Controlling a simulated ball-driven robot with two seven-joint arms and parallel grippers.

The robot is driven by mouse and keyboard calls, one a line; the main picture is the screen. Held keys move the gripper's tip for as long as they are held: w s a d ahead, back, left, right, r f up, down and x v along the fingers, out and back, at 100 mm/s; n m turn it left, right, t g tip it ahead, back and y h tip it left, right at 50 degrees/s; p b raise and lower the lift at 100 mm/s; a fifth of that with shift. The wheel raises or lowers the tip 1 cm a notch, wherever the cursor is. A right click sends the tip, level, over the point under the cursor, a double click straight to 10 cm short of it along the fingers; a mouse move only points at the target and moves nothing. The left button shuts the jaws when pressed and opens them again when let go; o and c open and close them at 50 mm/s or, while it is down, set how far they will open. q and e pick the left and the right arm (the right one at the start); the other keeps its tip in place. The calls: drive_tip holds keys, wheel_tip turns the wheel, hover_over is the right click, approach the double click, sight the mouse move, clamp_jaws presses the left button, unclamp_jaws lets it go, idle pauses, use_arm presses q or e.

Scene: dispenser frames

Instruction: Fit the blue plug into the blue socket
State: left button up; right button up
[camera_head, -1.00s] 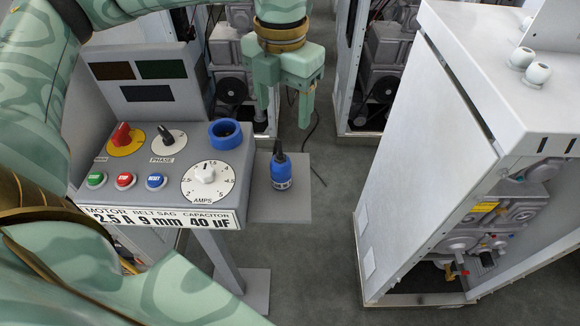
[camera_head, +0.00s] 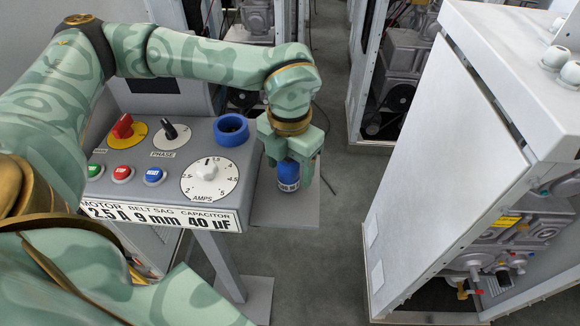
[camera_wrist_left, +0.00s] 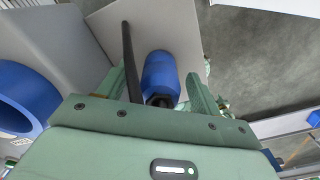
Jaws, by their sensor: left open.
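The blue plug (camera_head: 289,182) stands upright on a small grey shelf (camera_head: 268,212) beside the control panel. My left gripper (camera_head: 291,170) is above and around its upper part, with the fingers pointing down. In the left wrist view, the blue plug (camera_wrist_left: 160,72) lies between the two spread fingers, with its dark top toward the palm and its black cable beside the left finger. The gripper is open. The blue socket (camera_head: 232,139) is a raised ring on the panel's top right corner. Its edge also shows in the left wrist view (camera_wrist_left: 38,92). My right gripper is out of view.
The grey panel (camera_head: 145,215) carries a red knob, a black phase knob, an amps dial (camera_head: 208,180) and coloured buttons. A tall white cabinet (camera_head: 435,150) stands at the right. Floor is clear between the shelf and this cabinet.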

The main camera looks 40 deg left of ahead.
use_arm(q)
drive_tip(key=c, duration=1.2)
drive_tip(key=shift+o, duration=0.2)
